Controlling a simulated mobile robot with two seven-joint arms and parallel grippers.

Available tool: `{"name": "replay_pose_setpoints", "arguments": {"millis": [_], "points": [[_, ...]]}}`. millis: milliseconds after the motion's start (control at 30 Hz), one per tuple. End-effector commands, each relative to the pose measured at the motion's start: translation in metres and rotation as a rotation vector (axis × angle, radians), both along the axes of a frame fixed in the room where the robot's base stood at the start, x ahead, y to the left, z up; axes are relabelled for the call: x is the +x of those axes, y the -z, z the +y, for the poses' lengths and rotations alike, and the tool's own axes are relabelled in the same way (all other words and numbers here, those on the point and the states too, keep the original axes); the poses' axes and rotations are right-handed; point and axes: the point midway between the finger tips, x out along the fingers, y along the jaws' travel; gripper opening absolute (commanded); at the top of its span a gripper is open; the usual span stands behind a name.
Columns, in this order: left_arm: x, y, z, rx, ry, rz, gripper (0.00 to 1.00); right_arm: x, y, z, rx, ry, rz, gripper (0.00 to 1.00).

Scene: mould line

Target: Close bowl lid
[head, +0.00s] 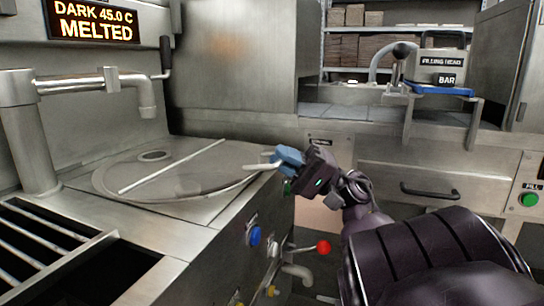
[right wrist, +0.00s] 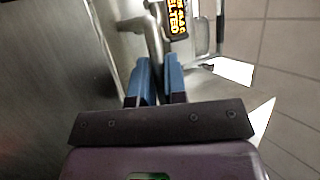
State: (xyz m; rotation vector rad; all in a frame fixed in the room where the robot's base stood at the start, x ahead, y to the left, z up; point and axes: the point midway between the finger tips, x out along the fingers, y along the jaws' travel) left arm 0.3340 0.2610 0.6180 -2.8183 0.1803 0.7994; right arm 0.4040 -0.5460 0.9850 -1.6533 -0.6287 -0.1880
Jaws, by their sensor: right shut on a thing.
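The round steel bowl lid (head: 190,172) lies flat, or nearly flat, over the bowl in the counter at left. A thin straight bar crosses it. A short pale handle (head: 256,167) sticks out from its right edge. My right gripper (head: 279,159) is at this handle, its blue fingers shut on it. In the right wrist view the blue fingers (right wrist: 157,75) are close together with a grey bar-like part (right wrist: 153,38) between them. The bowl's inside is hidden under the lid. My left gripper is in neither view.
A steel spout (head: 110,82) stands behind the lid, below a sign reading "DARK 45.0 C MELTED" (head: 92,20). A blue button (head: 254,236) and a red-knobbed lever (head: 322,247) are on the counter front. The filling head (head: 440,67) stands at back right.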

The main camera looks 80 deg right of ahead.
Motion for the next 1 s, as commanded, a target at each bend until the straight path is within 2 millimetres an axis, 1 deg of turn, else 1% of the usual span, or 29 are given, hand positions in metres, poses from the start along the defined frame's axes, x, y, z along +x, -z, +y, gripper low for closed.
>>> {"name": "replay_pose_setpoints", "arguments": {"millis": [33,200,800,833,867,1000], "points": [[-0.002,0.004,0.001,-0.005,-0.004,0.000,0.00,0.001,0.008,-0.001,0.002,0.003,-0.010,0.00],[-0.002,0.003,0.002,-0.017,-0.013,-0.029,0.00,0.001,0.015,-0.001,-0.004,0.003,-0.055,0.00],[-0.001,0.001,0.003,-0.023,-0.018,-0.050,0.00,0.000,0.018,-0.001,-0.007,0.003,-0.081,0.00],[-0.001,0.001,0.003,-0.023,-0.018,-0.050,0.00,0.000,0.018,-0.001,-0.007,0.003,-0.081,0.17],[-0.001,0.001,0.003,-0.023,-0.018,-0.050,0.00,0.000,0.018,-0.001,-0.007,0.003,-0.081,0.22],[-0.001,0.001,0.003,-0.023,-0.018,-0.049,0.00,0.000,0.018,-0.001,-0.008,0.001,-0.082,0.23]]}}
